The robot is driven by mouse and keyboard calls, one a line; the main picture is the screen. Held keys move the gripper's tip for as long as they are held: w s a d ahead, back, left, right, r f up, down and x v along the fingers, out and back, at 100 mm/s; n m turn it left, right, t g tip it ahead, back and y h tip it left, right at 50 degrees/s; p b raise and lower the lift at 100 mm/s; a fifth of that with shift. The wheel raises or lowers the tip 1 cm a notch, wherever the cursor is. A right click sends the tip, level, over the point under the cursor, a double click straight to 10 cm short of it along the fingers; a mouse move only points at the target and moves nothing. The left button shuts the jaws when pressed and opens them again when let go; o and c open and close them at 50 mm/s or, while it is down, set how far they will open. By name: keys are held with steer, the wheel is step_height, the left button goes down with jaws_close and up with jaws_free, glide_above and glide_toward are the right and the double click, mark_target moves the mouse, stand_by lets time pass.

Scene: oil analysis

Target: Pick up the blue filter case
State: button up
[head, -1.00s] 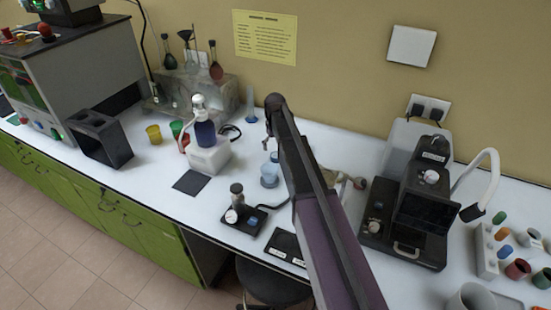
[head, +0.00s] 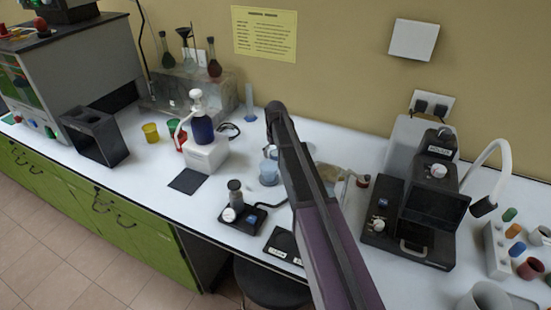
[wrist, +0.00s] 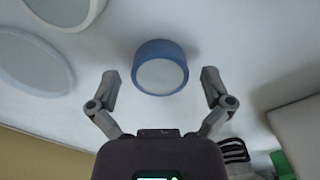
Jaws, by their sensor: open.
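The blue filter case (wrist: 160,68) is a short round case with a blue rim and a pale grey face, lying on the white worktop in the wrist view. My gripper (wrist: 161,82) is open, with one finger on each side of the case. I see a gap between the case and both fingers. In the head view my arm hides most of the gripper. A pale blue round container (head: 268,173) stands just left of the arm there; I cannot tell whether it is the same case.
Two larger pale round discs, an upper one (wrist: 65,10) and a left one (wrist: 35,65), lie left of the case. A black instrument (head: 415,215) stands at right.

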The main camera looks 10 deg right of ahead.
mark_target(275, 153)
stand_by(0.5)
steer(key=c, duration=0.9)
steer(key=shift+r, duration=0.15)
steer(key=shift+c, duration=0.2)
step_height(275, 153, up, 10)
steer(key=p, duration=1)
